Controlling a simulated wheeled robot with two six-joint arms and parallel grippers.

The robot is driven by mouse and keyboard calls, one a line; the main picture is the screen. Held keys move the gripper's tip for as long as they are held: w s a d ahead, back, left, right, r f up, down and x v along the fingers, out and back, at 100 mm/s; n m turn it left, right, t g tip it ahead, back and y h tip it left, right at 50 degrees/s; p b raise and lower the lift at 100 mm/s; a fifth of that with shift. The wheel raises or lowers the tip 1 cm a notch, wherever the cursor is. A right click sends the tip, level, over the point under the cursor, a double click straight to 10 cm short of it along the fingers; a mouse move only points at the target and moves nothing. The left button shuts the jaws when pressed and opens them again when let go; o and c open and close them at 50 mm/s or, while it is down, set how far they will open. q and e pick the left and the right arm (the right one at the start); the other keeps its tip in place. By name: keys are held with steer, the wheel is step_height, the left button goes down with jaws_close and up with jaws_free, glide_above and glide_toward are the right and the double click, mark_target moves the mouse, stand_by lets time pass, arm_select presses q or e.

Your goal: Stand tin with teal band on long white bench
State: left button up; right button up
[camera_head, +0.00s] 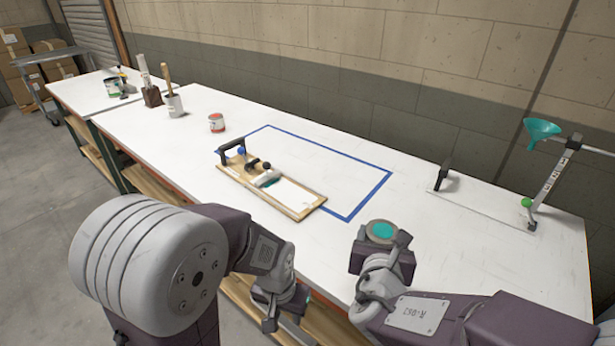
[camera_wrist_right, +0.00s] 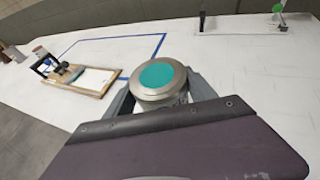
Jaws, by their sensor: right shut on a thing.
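The tin with a teal disc on its top (camera_head: 381,231) is in my right gripper (camera_head: 383,246), over the front part of the long white bench (camera_head: 330,240). In the right wrist view the tin (camera_wrist_right: 158,78) stands upright between the two fingers, its silver rim and teal top showing. Its lower side and base are hidden by the gripper, so I cannot tell whether it touches the bench. My left gripper (camera_head: 275,308) hangs low at the bench's front edge, with no object visible in it; its fingers are too unclear to judge.
A blue tape rectangle (camera_head: 381,181) marks the bench. A wooden board with a black handle (camera_head: 300,203) lies partly over it. A red-topped tin (camera_head: 217,123) stands farther left. Bare bench lies around the right gripper.

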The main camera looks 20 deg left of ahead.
steer(key=shift+d, duration=0.1)
steer(key=w+f, duration=0.3)
steer(key=w, duration=0.1)
steer(key=w+f+b, duration=0.1)
steer(key=w+f, duration=0.2)
steer(key=f, duration=0.1)
steer(key=w+f+b, duration=0.1)
steer(key=w+f, duration=0.2)
steer(key=w, duration=0.1)
steer(key=shift+w+d+f, duration=0.25)
steer(key=shift+w+f, duration=0.1)
steer(key=shift+f, duration=0.25)
steer(key=shift+b, duration=0.3)
